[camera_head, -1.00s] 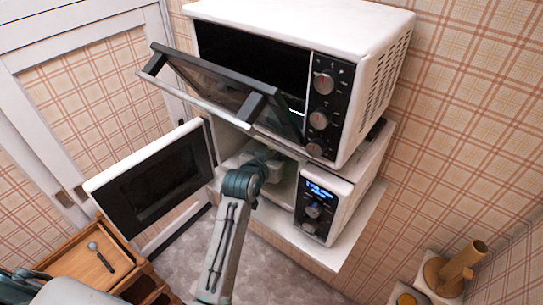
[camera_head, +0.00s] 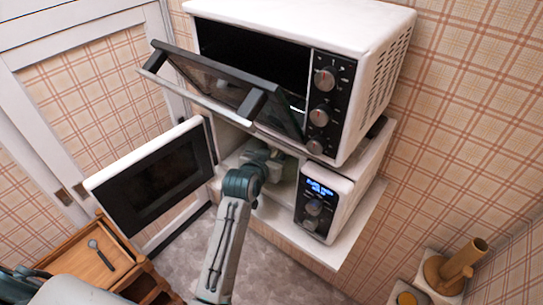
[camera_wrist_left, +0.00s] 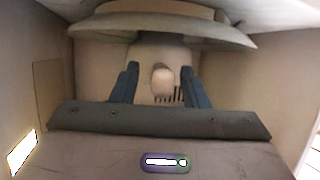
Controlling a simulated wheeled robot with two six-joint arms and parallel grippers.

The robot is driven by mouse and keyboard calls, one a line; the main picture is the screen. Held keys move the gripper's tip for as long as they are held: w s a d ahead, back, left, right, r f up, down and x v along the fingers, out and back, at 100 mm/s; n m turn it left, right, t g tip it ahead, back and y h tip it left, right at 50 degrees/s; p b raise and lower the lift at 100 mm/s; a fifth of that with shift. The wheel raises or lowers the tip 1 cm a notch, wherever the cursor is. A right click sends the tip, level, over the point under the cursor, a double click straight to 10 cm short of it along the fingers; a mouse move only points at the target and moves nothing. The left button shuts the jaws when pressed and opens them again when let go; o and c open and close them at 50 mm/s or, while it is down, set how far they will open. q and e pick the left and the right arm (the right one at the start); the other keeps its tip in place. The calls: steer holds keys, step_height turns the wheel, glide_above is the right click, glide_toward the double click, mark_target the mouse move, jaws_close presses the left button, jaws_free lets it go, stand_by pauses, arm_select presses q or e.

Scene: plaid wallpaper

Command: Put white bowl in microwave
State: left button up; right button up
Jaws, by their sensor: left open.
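The lower white microwave (camera_head: 338,205) stands on a shelf with its door (camera_head: 155,180) swung open to the left. My left arm reaches into its cavity, and the left gripper (camera_wrist_left: 160,85) is inside with its two dark fingers apart. In the left wrist view a wide pale dish, apparently the white bowl (camera_wrist_left: 160,30), lies beyond the fingertips at the top. It looks apart from the fingers, with nothing clearly gripped. A small pale rounded shape shows between the fingers. In the head view the bowl is not clearly visible. My right gripper is not in view.
A larger white oven (camera_head: 300,25) sits above, with its glass door (camera_head: 225,85) tilted down over the lower opening. A wooden cart (camera_head: 95,265) with a dark spoon-like utensil is at lower left. A wooden holder (camera_head: 455,268) stands at lower right.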

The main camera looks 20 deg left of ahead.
arm_select(q)
steer(key=shift+s, duration=0.1)
steer(key=shift+s, duration=0.2)
steer(key=b+v, duration=0.3)
steer(key=v, duration=0.7)
steer(key=shift+r+b, duration=0.15)
steer(key=shift+b, duration=0.25)
